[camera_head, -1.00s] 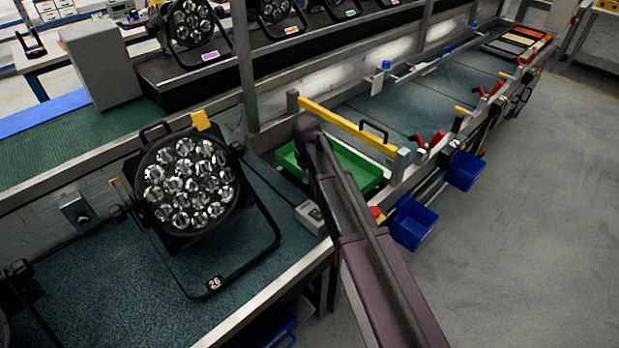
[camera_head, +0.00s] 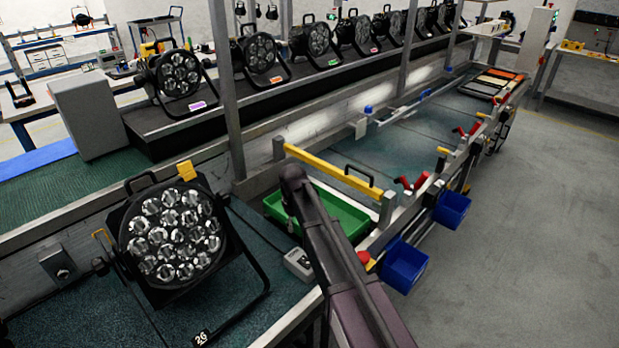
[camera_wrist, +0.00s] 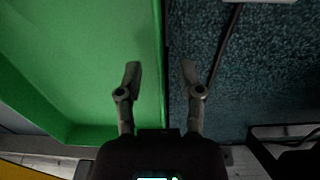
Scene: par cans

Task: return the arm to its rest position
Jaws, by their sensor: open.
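My gripper (camera_wrist: 160,78) shows in the wrist view with its two fingers spread apart and nothing between them. It is above the edge between the green tray (camera_wrist: 85,60) and the dark teal bench mat (camera_wrist: 260,80). In the head view my arm reaches from the lower right up to the green tray (camera_head: 340,212). The gripper itself is hidden there behind the arm.
A par can (camera_head: 172,238) tagged 26 stands on the bench left of my arm. A yellow bar (camera_head: 330,172) crosses just beyond the tray. Blue bins (camera_head: 404,267) hang on the bench's right side. A grey post (camera_head: 226,90) rises behind. The floor at right is clear.

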